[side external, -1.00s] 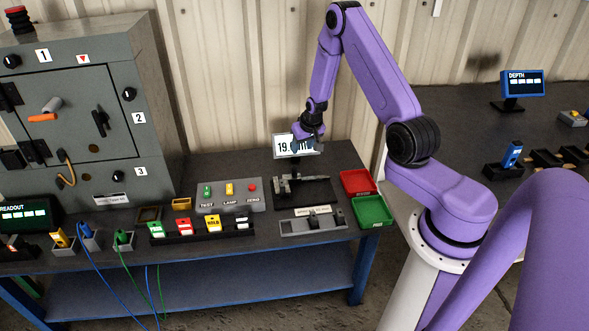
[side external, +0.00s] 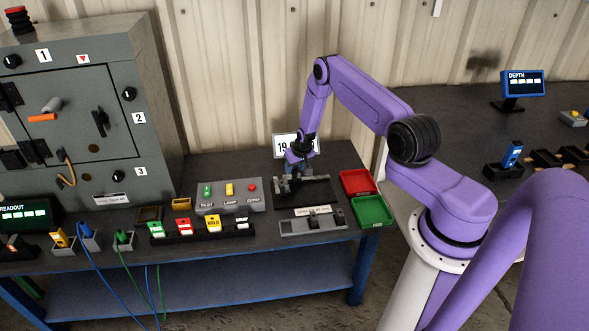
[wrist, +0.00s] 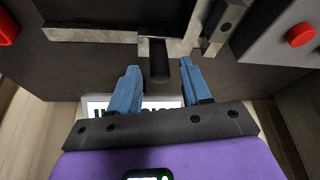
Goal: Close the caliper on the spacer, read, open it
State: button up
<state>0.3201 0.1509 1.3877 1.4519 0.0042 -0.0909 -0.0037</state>
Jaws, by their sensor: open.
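The caliper (side external: 292,187) lies on a dark base plate (side external: 318,194) on the bench. In the wrist view its grey metal body (wrist: 100,34) runs across the top, with a dark tab (wrist: 159,62) reaching down from it. My gripper (side external: 290,172) is low over the caliper; in the wrist view its blue fingers (wrist: 158,75) are apart, one on each side of the tab, with gaps visible. I cannot make out the spacer for certain.
A red tray (side external: 357,181) and a green tray (side external: 372,210) sit to the right. A grey button box (side external: 230,197) is close on the left. A grey holder (side external: 300,227) lies in front of the base plate. The grey cabinet (side external: 75,110) stands far left.

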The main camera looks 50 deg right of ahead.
jog(key=shift+w+d+f, duration=0.1)
jog(key=shift+w+f, duration=0.15)
jog(key=shift+f, duration=0.45)
grip_shut()
jog(key=shift+s+d, duration=1.25)
jog(key=shift+d, duration=0.05)
jog(key=shift+s+d, duration=0.1)
jog(key=shift+c, duration=0.9)
grip_release()
jog(key=shift+o, duration=0.9)
jog(key=v, duration=1.7)
jog(key=shift+r, duration=0.2)
